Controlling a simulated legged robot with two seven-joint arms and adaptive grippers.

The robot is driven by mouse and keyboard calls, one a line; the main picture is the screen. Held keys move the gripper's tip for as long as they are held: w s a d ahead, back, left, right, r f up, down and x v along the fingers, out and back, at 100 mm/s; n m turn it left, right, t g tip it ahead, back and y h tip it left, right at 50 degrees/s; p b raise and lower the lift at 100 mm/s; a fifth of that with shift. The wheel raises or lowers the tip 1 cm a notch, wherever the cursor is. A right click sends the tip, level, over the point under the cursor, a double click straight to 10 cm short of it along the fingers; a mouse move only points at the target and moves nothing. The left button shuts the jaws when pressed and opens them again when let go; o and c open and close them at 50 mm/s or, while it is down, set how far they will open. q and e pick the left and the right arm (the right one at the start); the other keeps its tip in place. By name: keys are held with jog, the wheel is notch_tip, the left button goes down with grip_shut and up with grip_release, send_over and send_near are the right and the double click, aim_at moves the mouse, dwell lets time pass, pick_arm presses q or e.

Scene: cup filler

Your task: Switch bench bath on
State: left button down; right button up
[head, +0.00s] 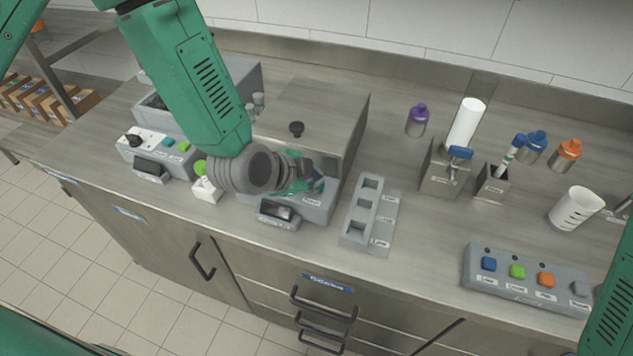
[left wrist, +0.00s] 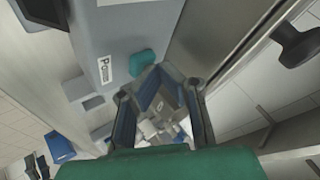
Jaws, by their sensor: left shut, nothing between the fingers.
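A lidded steel bath (head: 315,108) with a black knob (head: 296,129) stands on the bench, with a grey front base and a small dark display (head: 277,212). My left gripper (head: 318,187) is over the right part of this front base, shut and empty. In the left wrist view a teal button (left wrist: 142,58) sits on the grey panel beside a label (left wrist: 104,68) that seems to read Power. The left fingertips (left wrist: 166,78) show close to the button; I cannot tell whether they touch it. My right gripper is out of view.
Another grey unit (head: 160,146) with a dark knob and buttons stands at left, beside a small green-topped bottle (head: 203,180). A grey slotted block (head: 367,217) is right of the bath. A button box (head: 525,277) and beaker (head: 575,208) stand farther right.

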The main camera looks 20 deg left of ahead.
pick_arm(q)
jog(key=shift+d+f, duration=0.15)
jog(key=shift+f, duration=0.05)
dwell(0.3)
jog(key=shift+r+p, duration=0.45)
jog(key=shift+r, duration=0.2)
jog(key=shift+r, duration=0.1)
notch_tip(320, 180, up, 6)
jog(key=p, duration=0.5)
dwell(0.5)
